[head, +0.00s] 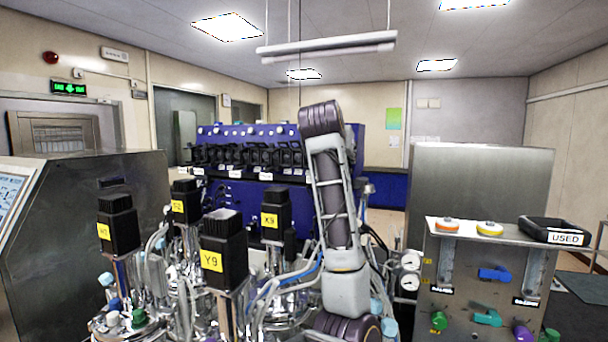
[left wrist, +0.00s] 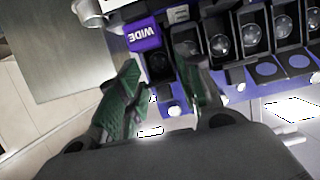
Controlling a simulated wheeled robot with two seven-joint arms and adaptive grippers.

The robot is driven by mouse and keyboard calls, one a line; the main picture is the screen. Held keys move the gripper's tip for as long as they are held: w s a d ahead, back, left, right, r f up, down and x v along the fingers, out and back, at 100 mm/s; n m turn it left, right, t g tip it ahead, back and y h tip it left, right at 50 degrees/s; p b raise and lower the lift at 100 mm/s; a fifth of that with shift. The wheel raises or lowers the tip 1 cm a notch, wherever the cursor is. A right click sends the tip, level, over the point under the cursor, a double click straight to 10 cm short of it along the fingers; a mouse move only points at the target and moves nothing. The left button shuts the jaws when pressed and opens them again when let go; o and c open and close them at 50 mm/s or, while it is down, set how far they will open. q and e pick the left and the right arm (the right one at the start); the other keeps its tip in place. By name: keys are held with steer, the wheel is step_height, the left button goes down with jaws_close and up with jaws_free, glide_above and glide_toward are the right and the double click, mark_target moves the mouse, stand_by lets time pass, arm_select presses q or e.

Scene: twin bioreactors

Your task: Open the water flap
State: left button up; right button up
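In the left wrist view my left gripper (left wrist: 160,68) is open, its two green-padded fingers apart. Between and just beyond the fingertips is a dark square unit (left wrist: 160,66) at the end of a row, beneath a purple label (left wrist: 146,35) that seems to read "WIDE" upside down. I cannot tell whether the fingers touch it. Black units with round fittings (left wrist: 222,45) continue to the right. I cannot tell which is the water flap. In the head view my arm rises before the blue machine (head: 230,190); the gripper is hidden. My right gripper is not in view.
Steel vessels with black motor blocks, such as Y9 (head: 222,250), stand close in front. A steel panel (head: 470,270) with gauges, coloured valves and a black "USED" tray (head: 553,228) is at the right. A grey console (head: 100,200) stands at the left.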

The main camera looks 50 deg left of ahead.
arm_select(q)
steer(key=shift+w+a+f+t+y, duration=0.1)
steer(key=shift+f+t+y, duration=0.15)
steer(key=shift+t+y, duration=0.45)
steer(key=shift+f+t+y, duration=0.25)
steer(key=shift+t+y, duration=0.05)
steer(key=shift+t, duration=0.7)
